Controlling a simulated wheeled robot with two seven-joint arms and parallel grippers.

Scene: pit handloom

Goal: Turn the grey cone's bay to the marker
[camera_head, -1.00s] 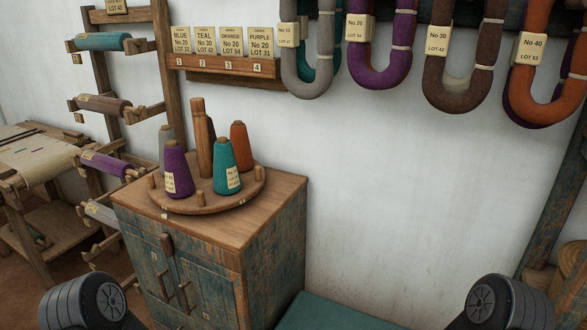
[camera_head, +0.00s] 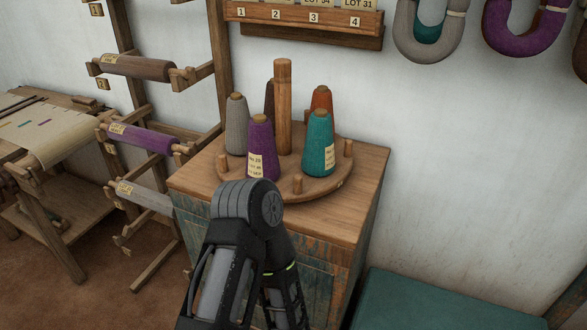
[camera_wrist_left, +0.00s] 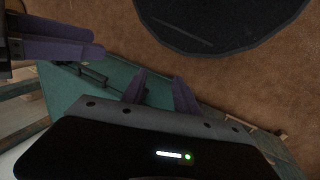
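The grey cone (camera_head: 237,126) stands upright at the left of the round wooden turntable (camera_head: 318,187) on the cabinet. A purple cone (camera_head: 261,145), a teal cone (camera_head: 318,145), an orange cone (camera_head: 321,99) and a partly hidden brown cone (camera_head: 269,100) stand around its central post (camera_head: 283,105). Short pegs (camera_head: 298,184) rise near the rim. I cannot make out the marker for certain. My left gripper (camera_wrist_left: 160,78) is open and empty in the left wrist view. There, other purple fingers (camera_wrist_left: 98,42), seemingly my right gripper's, show at the left edge; their opening is unclear.
The turntable stands on a worn teal cabinet (camera_head: 320,270); one of my arms covers part of its front. A spool rack (camera_head: 150,140) and a loom table (camera_head: 45,130) stand left. A teal bench (camera_head: 420,303) is at lower right. A card ledge (camera_head: 300,30) and hanging skeins are above.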

